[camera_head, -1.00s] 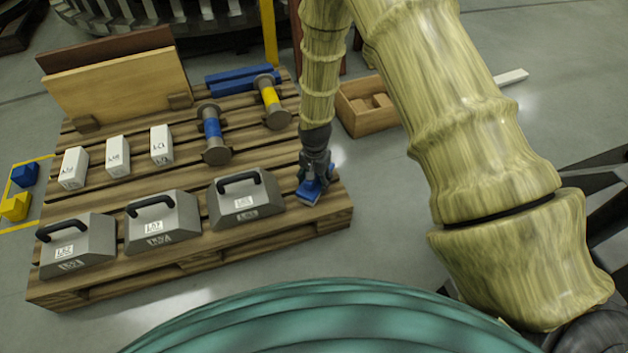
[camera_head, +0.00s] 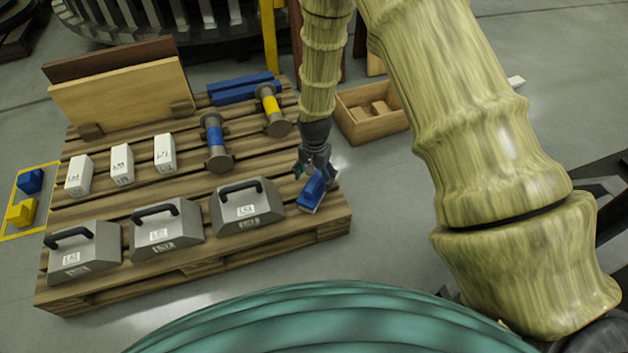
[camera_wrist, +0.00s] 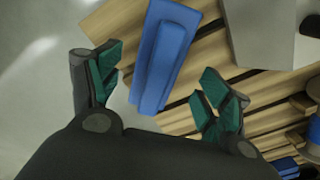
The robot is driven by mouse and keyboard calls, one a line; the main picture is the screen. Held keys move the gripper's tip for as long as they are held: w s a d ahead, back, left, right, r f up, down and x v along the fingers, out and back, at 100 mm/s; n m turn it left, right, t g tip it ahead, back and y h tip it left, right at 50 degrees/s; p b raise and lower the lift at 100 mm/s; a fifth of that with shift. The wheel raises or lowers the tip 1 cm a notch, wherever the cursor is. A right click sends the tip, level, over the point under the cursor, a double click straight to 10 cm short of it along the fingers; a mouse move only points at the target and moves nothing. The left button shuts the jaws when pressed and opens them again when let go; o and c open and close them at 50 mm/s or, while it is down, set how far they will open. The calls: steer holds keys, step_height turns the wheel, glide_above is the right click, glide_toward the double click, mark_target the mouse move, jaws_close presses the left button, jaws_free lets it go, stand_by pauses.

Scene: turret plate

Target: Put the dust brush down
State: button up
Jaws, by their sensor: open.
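The dust brush (camera_head: 313,189) is blue with a pale lower edge. It lies on the right end of the wooden pallet (camera_head: 190,275). In the wrist view the brush (camera_wrist: 166,55) lies just ahead of my gripper (camera_wrist: 160,85), between the lines of its two spread green-padded fingers. The fingers are open, apart from the brush, and hold nothing. In the head view my gripper (camera_head: 314,170) is right above and behind the brush and partly covers its far end.
Grey weights with black handles (camera_head: 247,205) stand left of the brush. White blocks (camera_head: 122,165), spools (camera_head: 215,142) and boards (camera_head: 120,95) share the pallet. A wooden box (camera_head: 372,112) sits on the floor to the right.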

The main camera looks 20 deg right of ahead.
step_height(320, 180, up, 6)
steer(key=shift+f+p, duration=0.25)
steer(key=shift+p, duration=0.75)
steer(key=shift+a, duration=0.1)
